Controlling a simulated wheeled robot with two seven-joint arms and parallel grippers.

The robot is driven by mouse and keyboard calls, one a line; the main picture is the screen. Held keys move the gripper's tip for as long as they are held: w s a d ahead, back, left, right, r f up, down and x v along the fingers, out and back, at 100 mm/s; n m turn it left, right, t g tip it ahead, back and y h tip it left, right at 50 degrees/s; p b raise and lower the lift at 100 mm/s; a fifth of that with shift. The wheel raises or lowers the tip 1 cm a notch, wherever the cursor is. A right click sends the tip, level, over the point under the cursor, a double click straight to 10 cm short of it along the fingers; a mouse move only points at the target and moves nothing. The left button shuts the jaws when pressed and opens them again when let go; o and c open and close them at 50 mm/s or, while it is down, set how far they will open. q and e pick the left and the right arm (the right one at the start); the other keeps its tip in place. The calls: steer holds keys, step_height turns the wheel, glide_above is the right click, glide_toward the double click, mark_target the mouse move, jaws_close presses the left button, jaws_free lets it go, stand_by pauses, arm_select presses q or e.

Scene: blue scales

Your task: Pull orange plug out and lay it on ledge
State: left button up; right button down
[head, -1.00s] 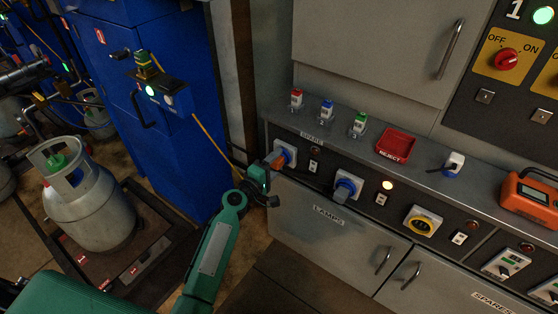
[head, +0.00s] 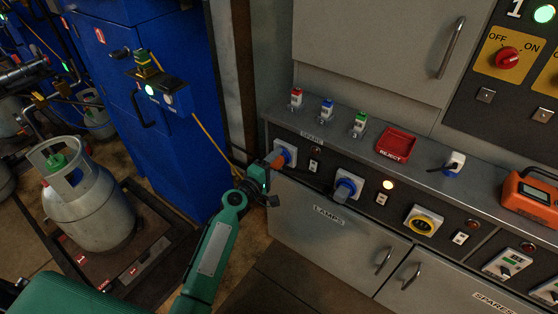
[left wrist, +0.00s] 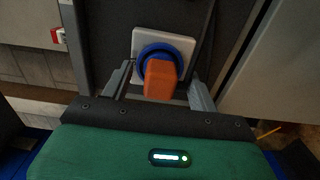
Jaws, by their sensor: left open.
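The orange plug (head: 277,161) sits in the blue-ringed socket (head: 287,152) at the left end of the socket panel. In the left wrist view the plug (left wrist: 160,80) points toward me out of the blue ring on a white plate (left wrist: 178,46). My left gripper (head: 268,183) is just in front of the plug. In the left wrist view its two fingers (left wrist: 160,86) are apart, one on each side of the plug, with gaps showing. The grey ledge (head: 340,140) runs above the sockets. My right gripper is not in view.
On the ledge stand small red (head: 296,98), blue (head: 326,108) and green (head: 359,124) plugs, a red reject tray (head: 396,146), a white-and-blue plug (head: 454,164) and an orange meter (head: 530,196). A second blue socket (head: 346,188) is right of the gripper.

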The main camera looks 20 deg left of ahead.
mark_target(273, 165)
arm_select(q)
jaws_close()
steer(key=shift+v, duration=3)
